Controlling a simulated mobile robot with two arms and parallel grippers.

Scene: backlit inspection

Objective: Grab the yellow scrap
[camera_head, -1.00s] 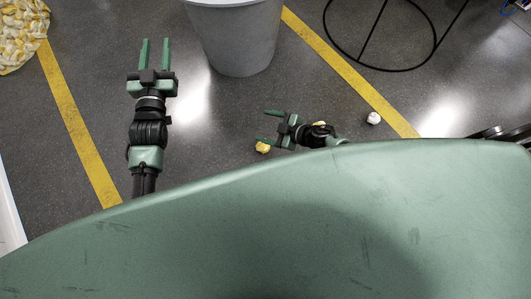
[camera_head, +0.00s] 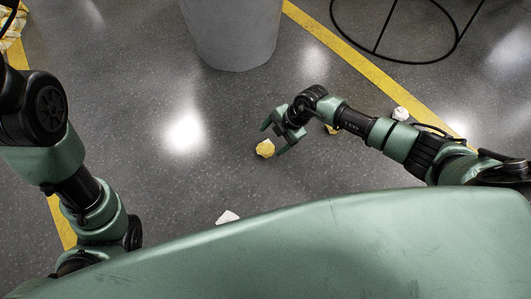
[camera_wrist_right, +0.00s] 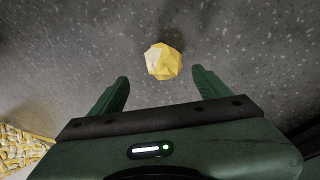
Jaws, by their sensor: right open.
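A crumpled yellow scrap (camera_head: 265,148) lies on the dark floor just in front of my right gripper (camera_head: 273,138). In the right wrist view, the yellow scrap (camera_wrist_right: 163,61) sits just beyond the fingertips, roughly centred between them. My right gripper (camera_wrist_right: 160,76) is open and nothing is between its fingers. A second yellow scrap (camera_head: 331,130) shows partly behind my right wrist. My left arm comes in at the left; its gripper is out of view.
A grey bin (camera_head: 232,40) stands at the top. A black wire frame (camera_head: 400,61) is at upper right. Floor left of the scrap is clear.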

